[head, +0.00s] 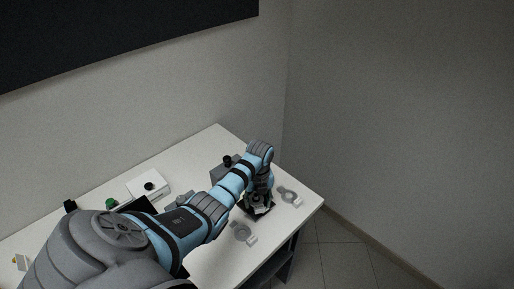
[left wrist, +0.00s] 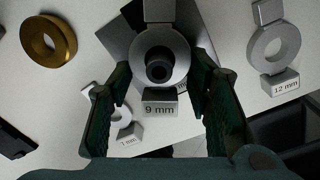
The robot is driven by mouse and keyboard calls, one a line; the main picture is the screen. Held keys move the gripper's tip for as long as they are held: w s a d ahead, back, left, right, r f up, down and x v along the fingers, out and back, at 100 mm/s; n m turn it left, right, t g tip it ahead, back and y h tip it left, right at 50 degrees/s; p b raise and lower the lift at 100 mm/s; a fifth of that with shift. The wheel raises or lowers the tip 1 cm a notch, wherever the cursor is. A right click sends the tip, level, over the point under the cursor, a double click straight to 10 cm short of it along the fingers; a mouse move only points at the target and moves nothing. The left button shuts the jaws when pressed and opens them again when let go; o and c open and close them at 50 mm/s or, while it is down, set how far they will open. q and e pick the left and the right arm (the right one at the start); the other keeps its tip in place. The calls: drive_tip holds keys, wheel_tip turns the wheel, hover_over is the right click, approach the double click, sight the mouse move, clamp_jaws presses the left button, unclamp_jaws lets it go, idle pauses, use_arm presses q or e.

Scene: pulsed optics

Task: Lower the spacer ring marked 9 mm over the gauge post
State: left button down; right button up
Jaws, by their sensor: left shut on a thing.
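In the left wrist view the grey spacer ring marked 9 mm (left wrist: 143,41) lies between the fingers of my left gripper (left wrist: 160,68), which is shut on it. Its tag (left wrist: 160,109) faces the camera. The dark round gauge post (left wrist: 157,67) shows inside the ring's hole, over a dark plate (left wrist: 115,36). From this angle I cannot tell whether the ring is around the post or still above it. In the head view my left gripper (head: 258,199) is low over the front right of the table; ring and post are hard to make out there. My right gripper is not in view.
A ring marked 12 mm (left wrist: 256,54) lies to the right, a brass ring (left wrist: 38,51) to the left. Another tagged ring (left wrist: 125,118) is partly hidden by a finger. On the white table (head: 219,140) stand a white box (head: 139,184) and a grey block (head: 222,172).

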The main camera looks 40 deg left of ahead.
use_arm(q)
drive_tip(key=shift+f, duration=0.1)
drive_tip(key=shift+f, duration=0.2)
drive_tip(key=shift+r+p, duration=0.35)
drive_tip(key=shift+p, duration=0.1)
drive_tip(key=shift+f, duration=0.15)
idle(0.8)
idle(0.5)
idle(0.6)
idle(0.4)
